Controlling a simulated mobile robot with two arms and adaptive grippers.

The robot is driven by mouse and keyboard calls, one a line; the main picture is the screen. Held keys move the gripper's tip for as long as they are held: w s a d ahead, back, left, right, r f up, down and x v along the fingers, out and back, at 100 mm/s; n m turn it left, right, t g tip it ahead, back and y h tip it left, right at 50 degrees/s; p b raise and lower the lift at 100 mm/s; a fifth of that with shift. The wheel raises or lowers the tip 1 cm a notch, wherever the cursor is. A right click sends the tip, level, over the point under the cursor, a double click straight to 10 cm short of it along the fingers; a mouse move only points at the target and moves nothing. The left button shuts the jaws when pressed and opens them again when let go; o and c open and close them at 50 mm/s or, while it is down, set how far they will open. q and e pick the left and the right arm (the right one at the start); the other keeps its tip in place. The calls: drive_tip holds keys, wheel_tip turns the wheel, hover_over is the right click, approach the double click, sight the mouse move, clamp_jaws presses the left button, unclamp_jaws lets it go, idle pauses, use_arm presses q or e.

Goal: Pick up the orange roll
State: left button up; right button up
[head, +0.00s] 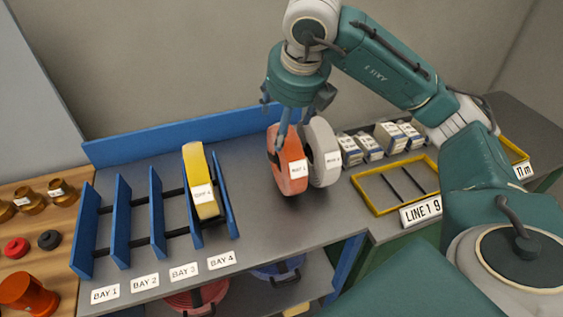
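The orange roll (293,175) stands upright, slightly tilted, on the grey bench behind its middle. A white label is on its face. A grey-white roll (326,135) stands close beside it on the right. My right gripper (286,134) points down from above at the orange roll. One blue finger shows over the upper face of the orange roll. The other finger is largely hidden, so I cannot tell whether the gripper is shut on the roll. I cannot tell whether the roll touches the bench. My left gripper is not in view.
A blue rack (157,212) with bays labelled 1 to 4 is on the left; a yellow roll (203,190) sits in bay 4. A yellow-framed tray (374,207) and several small boxes (370,148) are on the right. Bare bench lies before the rolls.

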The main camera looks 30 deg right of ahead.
drive_tip(key=x, duration=0.2)
drive_tip(key=p+x, duration=0.1)
drive_tip(key=x, duration=0.1)
drive_tip(key=shift+w+f, duration=0.15)
drive_tip(key=shift+w, duration=0.15)
drive_tip(key=shift+d+f, duration=0.15)
drive_tip(key=shift+f, duration=0.4)
drive_tip(key=p+x, duration=0.3)
drive_tip(key=x, duration=0.2)
drive_tip(key=shift+f, duration=0.25)
clamp_jaws()
drive_tip(key=shift+w+r, duration=0.15)
drive_tip(key=shift+w, duration=0.05)
